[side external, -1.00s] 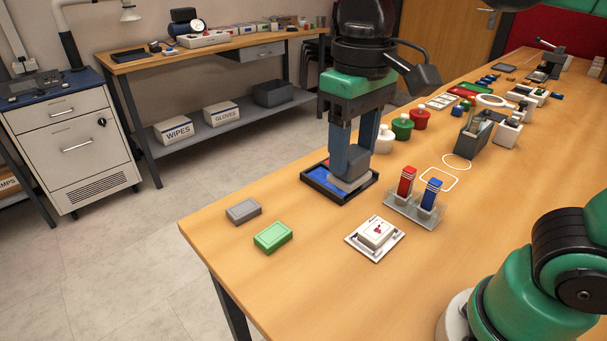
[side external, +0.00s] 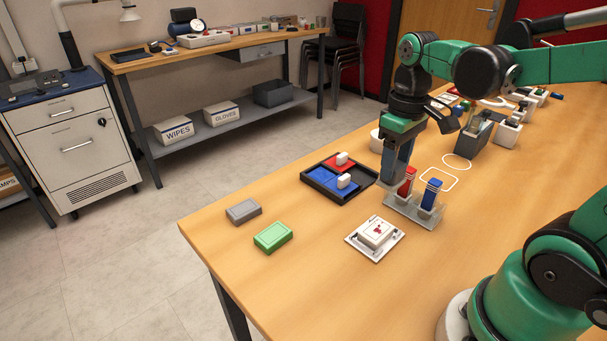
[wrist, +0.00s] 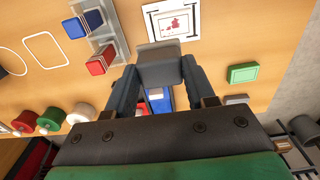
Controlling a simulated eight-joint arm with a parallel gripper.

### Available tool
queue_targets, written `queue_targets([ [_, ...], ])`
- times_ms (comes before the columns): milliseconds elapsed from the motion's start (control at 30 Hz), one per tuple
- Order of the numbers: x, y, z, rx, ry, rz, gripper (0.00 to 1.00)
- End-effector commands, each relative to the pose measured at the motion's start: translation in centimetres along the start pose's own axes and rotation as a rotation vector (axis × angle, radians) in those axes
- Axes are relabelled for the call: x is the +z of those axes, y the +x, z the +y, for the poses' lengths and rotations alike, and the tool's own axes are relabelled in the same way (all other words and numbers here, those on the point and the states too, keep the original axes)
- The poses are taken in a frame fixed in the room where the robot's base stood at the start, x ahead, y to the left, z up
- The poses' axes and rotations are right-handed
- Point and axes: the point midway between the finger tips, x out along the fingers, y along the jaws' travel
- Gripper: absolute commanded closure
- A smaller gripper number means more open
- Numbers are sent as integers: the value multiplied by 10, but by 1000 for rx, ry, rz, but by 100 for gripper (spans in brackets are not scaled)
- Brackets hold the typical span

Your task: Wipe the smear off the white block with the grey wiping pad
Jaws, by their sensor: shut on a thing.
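The white block (side external: 376,233) sits on a white plate (side external: 361,248) near the front of the table, with a red smear on its top. The block also shows at the top of the wrist view (wrist: 186,33). My gripper (wrist: 160,72) is shut on a grey pad (wrist: 160,66), held between its two fingers. In the side view my gripper (side external: 390,180) points down behind the marker stand, to the upper right of the white block and apart from it.
A clear stand (side external: 411,211) with red and blue uprights is close to my gripper. A black tray (side external: 331,198) with red and blue sections lies left of it. A grey block (side external: 243,211) and a green block (side external: 272,237) lie at the left edge.

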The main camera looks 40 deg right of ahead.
Motion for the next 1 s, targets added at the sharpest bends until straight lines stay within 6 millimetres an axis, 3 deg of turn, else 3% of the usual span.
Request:
queue_targets([
  [167,5,10,12,0,0,0,93],
  [1000,4,82,12,0,-2,0,93],
])
